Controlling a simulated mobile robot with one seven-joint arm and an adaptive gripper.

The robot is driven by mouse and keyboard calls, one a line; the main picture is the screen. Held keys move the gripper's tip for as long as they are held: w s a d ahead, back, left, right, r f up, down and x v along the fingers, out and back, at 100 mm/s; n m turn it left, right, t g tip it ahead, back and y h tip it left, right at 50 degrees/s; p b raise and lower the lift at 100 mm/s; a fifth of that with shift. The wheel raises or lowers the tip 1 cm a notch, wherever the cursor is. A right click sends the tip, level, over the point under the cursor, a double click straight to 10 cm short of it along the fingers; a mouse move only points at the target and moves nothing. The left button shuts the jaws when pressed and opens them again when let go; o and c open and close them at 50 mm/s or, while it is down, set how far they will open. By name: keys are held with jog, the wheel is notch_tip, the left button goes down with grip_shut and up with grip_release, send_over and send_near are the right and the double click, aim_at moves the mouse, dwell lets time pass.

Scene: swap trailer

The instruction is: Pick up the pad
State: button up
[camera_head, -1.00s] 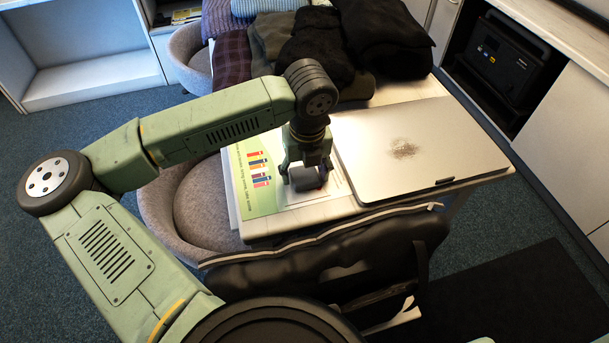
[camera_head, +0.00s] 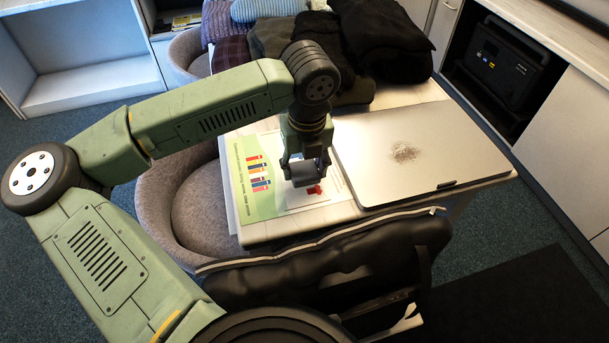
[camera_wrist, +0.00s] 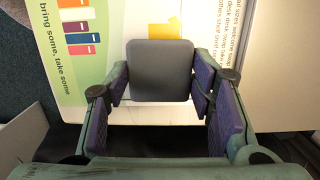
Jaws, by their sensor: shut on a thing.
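The pad (camera_wrist: 161,70) is a dark grey rounded square in the wrist view, held between the two fingers of my gripper (camera_wrist: 160,85). In the head view the pad (camera_head: 304,173) shows as a small grey piece at the fingertips of my gripper (camera_head: 305,166). My gripper is shut on the pad by its two sides and points down. The pad appears to hang a little above the printed sheet (camera_head: 262,206) on the table. Its underside is hidden.
A closed silver laptop (camera_head: 415,150) lies just right of my gripper. Dark folded clothes (camera_head: 375,40) are piled behind. A grey round seat (camera_head: 170,205) stands left of the table, and a black padded bag (camera_head: 330,265) is in front of its near edge.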

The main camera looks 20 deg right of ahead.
jog(key=w+a+b, duration=0.1)
jog(key=w+a, duration=0.1)
jog(key=a, duration=0.3)
jog(key=w+a+r+b, duration=0.1)
jog(key=w+a+b, duration=0.1)
jog(key=a, duration=0.2)
jog(key=w+a+r+b, duration=0.1)
jog(key=w+a+b, duration=0.1)
jog(key=a, duration=0.3)
jog(key=shift+w+a, duration=0.3)
